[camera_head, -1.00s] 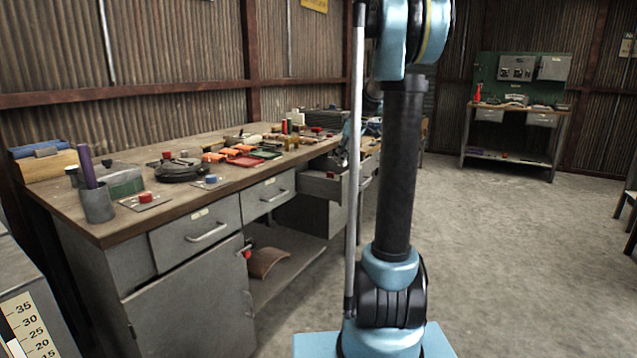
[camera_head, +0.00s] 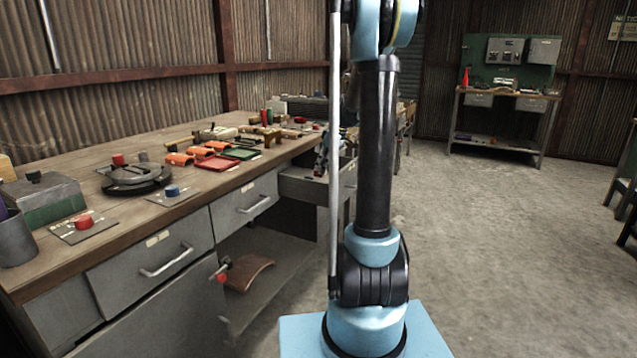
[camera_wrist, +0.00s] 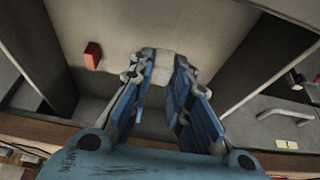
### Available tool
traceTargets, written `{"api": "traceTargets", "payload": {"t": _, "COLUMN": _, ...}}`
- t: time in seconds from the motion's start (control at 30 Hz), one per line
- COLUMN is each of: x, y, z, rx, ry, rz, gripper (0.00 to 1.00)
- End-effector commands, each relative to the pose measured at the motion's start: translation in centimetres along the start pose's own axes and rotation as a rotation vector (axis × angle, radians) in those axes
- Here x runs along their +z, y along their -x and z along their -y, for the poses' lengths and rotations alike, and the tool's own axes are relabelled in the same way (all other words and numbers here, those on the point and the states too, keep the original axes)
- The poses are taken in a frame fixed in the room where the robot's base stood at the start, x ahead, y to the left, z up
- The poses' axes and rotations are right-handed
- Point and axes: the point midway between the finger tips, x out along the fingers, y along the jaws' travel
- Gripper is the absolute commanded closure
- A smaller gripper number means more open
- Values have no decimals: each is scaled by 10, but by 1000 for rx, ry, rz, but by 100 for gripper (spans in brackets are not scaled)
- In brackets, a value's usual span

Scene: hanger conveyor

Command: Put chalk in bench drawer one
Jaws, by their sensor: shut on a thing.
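My gripper (camera_wrist: 165,85) points down over an open grey drawer (camera_wrist: 115,25) of the bench. Its blue fingers are shut on a pale, whitish piece, which looks like the chalk (camera_wrist: 166,64), at the fingertips. I cannot tell whether the chalk touches the drawer floor. A red block (camera_wrist: 92,55) lies in the drawer, left of the fingers. In the head view my gripper (camera_head: 321,160) is small beside the pole, at the open drawer (camera_head: 299,186) at the bench's far end; the chalk cannot be made out there. No drawer number is readable.
The wooden bench top (camera_head: 100,157) holds red and green trays, orange pieces, a dark round device (camera_head: 137,178) and button plates. Two closed drawers (camera_head: 155,257) (camera_head: 246,205) are nearer. A curved brown piece (camera_head: 249,272) lies on the lower shelf. The floor at right is clear.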

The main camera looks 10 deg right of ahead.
Motion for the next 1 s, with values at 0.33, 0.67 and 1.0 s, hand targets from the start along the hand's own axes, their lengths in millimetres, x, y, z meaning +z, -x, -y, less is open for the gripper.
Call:
{"api": "traceTargets", "payload": {"t": 0.33, "x": 13, "y": -32, "z": 0, "rx": 0, "ry": 0, "rz": 0, "gripper": 100}}
{"api": "traceTargets", "payload": {"t": 0.67, "x": 25, "y": -59, "z": 0, "rx": 0, "ry": -1, "rz": 0, "gripper": 100}}
{"api": "traceTargets", "payload": {"t": 1.0, "x": 26, "y": -59, "z": -1, "rx": 1, "ry": -2, "rz": 0, "gripper": 69}}
